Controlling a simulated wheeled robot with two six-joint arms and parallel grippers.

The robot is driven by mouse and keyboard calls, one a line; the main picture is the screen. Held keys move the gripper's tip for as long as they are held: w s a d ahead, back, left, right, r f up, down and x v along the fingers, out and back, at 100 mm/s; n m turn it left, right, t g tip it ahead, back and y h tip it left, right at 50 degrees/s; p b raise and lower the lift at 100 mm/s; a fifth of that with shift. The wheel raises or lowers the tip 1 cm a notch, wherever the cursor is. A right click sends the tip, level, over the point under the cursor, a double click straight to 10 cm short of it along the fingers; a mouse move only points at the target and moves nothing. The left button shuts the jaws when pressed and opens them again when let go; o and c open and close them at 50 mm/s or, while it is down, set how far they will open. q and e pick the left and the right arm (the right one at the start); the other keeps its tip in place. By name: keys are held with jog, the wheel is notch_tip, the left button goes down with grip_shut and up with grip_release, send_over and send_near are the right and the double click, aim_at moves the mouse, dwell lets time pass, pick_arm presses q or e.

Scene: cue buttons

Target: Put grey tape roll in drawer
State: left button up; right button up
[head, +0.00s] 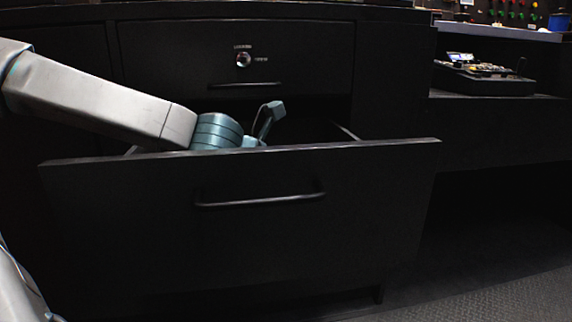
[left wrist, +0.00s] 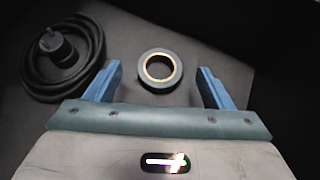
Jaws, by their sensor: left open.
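The grey tape roll (left wrist: 142,79) lies flat on the drawer floor in the left wrist view, a dark ring with a tan inner core. My left gripper (left wrist: 160,82) is open, with one blue finger on each side of the roll and a gap to both. In the head view my left gripper (head: 264,125) reaches down into the open drawer (head: 340,210), its fingertips partly hidden by the drawer front. The roll is hidden in the head view. My right gripper is not in view.
A black coil (left wrist: 65,60) with a dark knob-like piece lies in the drawer, left of the roll. A closed upper drawer (head: 240,50) with a round lock is behind the arm. A black tray of items (head: 485,75) sits on a shelf at right.

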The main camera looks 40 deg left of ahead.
pick_arm(q)
jog(key=shift+p+v, duration=0.95)
jog(key=shift+v, duration=0.55)
jog(key=shift+s+a+r, duration=0.2)
jog(key=shift+s+r, duration=0.25)
jog(key=shift+s, duration=0.05)
jog(key=shift+s+r, duration=0.2)
jog(key=shift+s, duration=0.2)
